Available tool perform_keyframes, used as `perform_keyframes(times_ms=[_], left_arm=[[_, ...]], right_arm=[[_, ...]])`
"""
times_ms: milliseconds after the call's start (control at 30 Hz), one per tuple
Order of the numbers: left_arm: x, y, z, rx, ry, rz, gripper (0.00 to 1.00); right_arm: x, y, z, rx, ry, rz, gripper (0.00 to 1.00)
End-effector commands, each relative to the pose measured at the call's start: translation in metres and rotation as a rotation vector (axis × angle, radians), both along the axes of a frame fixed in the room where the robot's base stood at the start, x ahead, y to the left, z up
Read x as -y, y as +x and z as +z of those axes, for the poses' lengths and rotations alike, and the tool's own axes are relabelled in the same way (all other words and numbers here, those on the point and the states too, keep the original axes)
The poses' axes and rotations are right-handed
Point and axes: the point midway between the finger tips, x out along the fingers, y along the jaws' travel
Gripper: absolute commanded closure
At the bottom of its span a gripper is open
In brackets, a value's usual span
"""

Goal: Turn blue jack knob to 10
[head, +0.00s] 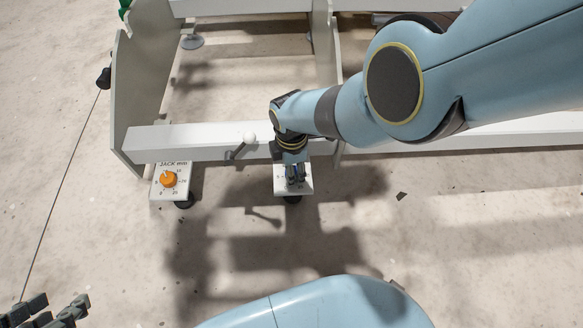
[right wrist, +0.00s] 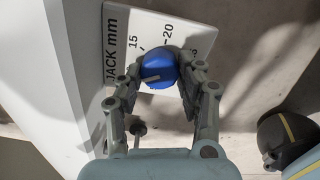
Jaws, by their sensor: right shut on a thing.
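The blue jack knob (right wrist: 157,68) sits on a white plate (right wrist: 118,22) marked "JACK mm". The numbers 15 and 20 show beside the knob; other marks are covered by the fingers. The knob's pale pointer line lies toward its left side in the right wrist view, below the 15; the number it faces is hidden. My right gripper (right wrist: 160,75) is shut on the blue knob, a finger on each side. In the head view the right gripper (head: 295,174) reaches down over the plate and mostly hides the knob. My left gripper (head: 52,310) is empty at the lower left, its fingers apart.
An orange knob (head: 169,180) on a similar jack plate stands to the left. A white beam (head: 190,138) runs behind both plates, with a white-balled lever (head: 249,138) near its middle. The floor in front is clear apart from shadows and a small dark scrap.

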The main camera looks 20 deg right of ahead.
Motion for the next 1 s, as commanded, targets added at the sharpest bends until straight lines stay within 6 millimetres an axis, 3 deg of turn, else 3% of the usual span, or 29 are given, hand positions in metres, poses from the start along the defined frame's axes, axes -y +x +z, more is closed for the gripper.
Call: perform_keyframes(times_ms=[100, 133, 300, 767, 1000], left_arm=[[0.000, 0.000, 0.000, 0.001, 0.000, 0.000, 0.60], [0.000, 0.000, 0.000, 0.001, 0.000, 0.000, 0.60], [0.000, 0.000, 0.000, 0.001, 0.000, 0.000, 0.60], [-0.001, 0.001, 0.000, 0.003, 0.003, -0.004, 0.60], [-0.001, 0.001, 0.000, 0.002, 0.002, -0.003, 0.60]], right_arm=[[0.000, 0.000, 0.000, 0.000, 0.000, 0.000, 0.95], [0.000, 0.000, 0.000, 0.000, 0.000, -0.001, 0.59], [0.000, 0.000, 0.000, 0.000, 0.000, -0.001, 0.40], [-0.001, 0.001, 0.004, 0.001, 0.000, -0.001, 0.40], [0.000, -0.001, 0.023, 0.002, 0.001, -0.001, 0.40]])
